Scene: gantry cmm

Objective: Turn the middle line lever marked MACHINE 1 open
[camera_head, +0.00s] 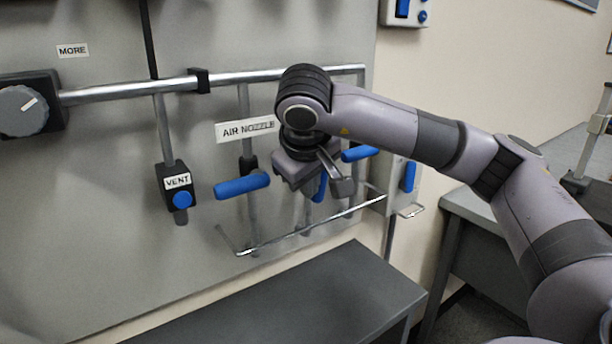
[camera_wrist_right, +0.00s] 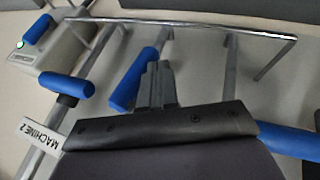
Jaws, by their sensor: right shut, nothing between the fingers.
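The middle line's blue lever (camera_head: 321,187) is mostly hidden behind my right gripper in the head view and points mostly downward. In the right wrist view the middle lever (camera_wrist_right: 136,80) lies slanted close to its pipe. My right gripper (camera_head: 342,187) is shut and empty. Its fingertips (camera_wrist_right: 158,75) appear right beside the middle lever in the wrist view; I cannot tell if they touch it. No MACHINE 1 label is readable. My left gripper is not in view.
The AIR NOZZLE lever (camera_head: 242,187) sticks out at left, and the MACHINE 2 lever (camera_head: 359,153) at right. A thin metal rail (camera_head: 300,231) runs below the levers. The VENT valve (camera_head: 177,187) is further left. A dark bench (camera_head: 290,300) stands below.

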